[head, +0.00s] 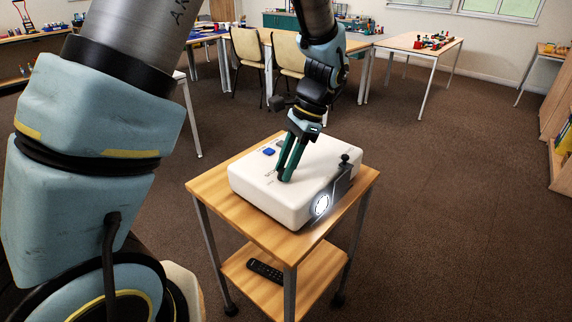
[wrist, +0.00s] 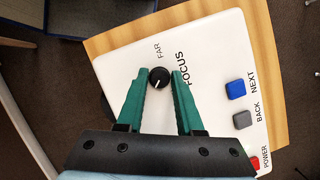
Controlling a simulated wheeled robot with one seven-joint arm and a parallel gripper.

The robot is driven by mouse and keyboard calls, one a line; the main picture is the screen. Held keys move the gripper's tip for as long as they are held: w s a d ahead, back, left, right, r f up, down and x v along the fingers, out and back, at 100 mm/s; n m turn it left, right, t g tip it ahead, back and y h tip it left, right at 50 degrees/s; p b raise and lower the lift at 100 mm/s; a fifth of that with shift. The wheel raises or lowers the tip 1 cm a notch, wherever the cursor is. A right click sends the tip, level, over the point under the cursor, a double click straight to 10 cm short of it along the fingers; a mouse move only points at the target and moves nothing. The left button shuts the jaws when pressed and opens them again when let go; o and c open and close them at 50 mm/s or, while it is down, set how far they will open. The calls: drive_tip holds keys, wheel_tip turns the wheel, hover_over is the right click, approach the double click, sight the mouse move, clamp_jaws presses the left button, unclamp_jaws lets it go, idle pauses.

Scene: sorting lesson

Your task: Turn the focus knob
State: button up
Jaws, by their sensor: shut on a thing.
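The white projector (head: 252,185) lies on top of a small wooden trolley, its lens (head: 321,205) lit. My gripper (head: 285,178) reaches down onto its top with both green fingers. In the wrist view the black focus knob (wrist: 159,77) sits between the fingertips of my gripper (wrist: 159,75), which are shut on its sides. A short white mark on the knob points toward the lower left of that view. The words FAR and FOCUS are printed beside it. In the head view the fingers hide the knob.
Blue (wrist: 236,89), grey (wrist: 243,120) and red (wrist: 254,162) buttons, labelled NEXT, BACK and POWER, lie right of the fingers. A black bracket (head: 343,178) stands at the projector's right side. A remote (head: 265,270) lies on the trolley's lower shelf (head: 308,290). Carpet to the right is clear.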

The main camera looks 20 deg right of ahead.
clamp_jaws()
drive_tip(key=shift+r, duration=0.1)
drive_tip(key=shift+n+p, duration=0.4)
drive_tip(key=shift+p, duration=0.1)
drive_tip(key=o, duration=0.6)
unclamp_jaws()
drive_tip(key=shift+o, duration=0.2)
drive_tip(key=b+v, duration=0.2)
drive_tip(key=v, duration=0.8)
drive_tip(key=shift+r, duration=0.3)
